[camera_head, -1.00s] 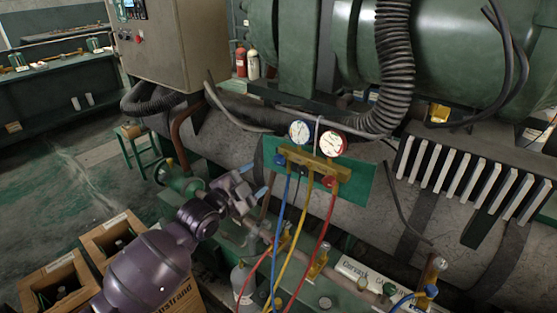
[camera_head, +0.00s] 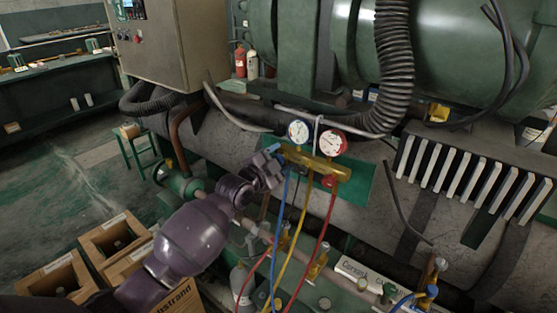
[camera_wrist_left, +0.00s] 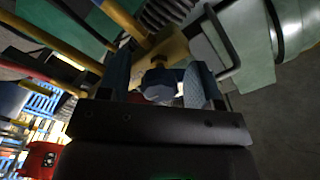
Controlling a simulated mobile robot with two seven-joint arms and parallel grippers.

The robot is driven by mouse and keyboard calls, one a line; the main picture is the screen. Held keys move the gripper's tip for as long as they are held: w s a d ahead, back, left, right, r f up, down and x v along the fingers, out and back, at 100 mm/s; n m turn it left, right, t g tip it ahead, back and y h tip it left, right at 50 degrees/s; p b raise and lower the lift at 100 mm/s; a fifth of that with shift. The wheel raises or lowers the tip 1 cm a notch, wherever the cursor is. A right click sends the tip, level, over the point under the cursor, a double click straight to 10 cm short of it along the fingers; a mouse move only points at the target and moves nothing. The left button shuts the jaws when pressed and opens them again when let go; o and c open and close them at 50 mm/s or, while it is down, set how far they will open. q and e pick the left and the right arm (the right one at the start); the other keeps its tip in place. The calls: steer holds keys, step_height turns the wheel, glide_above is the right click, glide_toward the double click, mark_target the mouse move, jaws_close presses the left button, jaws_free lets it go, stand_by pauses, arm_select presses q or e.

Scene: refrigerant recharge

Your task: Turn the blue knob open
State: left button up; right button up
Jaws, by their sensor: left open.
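The brass gauge manifold (camera_head: 318,164) is mounted on a green plate (camera_head: 357,184), with two dial gauges (camera_head: 332,144) above it. My left gripper (camera_head: 275,155) is at the manifold's left end, where it largely hides the blue knob in the head view. In the left wrist view, the dark blue knob (camera_wrist_left: 158,80) sits between the two open fingers of my left gripper (camera_wrist_left: 157,88), below the brass body. I cannot tell whether either finger touches it. The red knob (camera_head: 328,181) is at the manifold's lower right. My right gripper is not in view.
Blue, yellow (camera_head: 297,235) and red hoses hang from the manifold. A corrugated black hose (camera_head: 394,65) and green tank stand behind. Wooden crates (camera_head: 55,277) are on the floor at lower left. A grey cylinder (camera_head: 242,285) stands below the manifold.

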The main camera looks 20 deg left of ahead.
arm_select(q)
steer(key=c, duration=0.9)
steer(key=shift+c, duration=0.2)
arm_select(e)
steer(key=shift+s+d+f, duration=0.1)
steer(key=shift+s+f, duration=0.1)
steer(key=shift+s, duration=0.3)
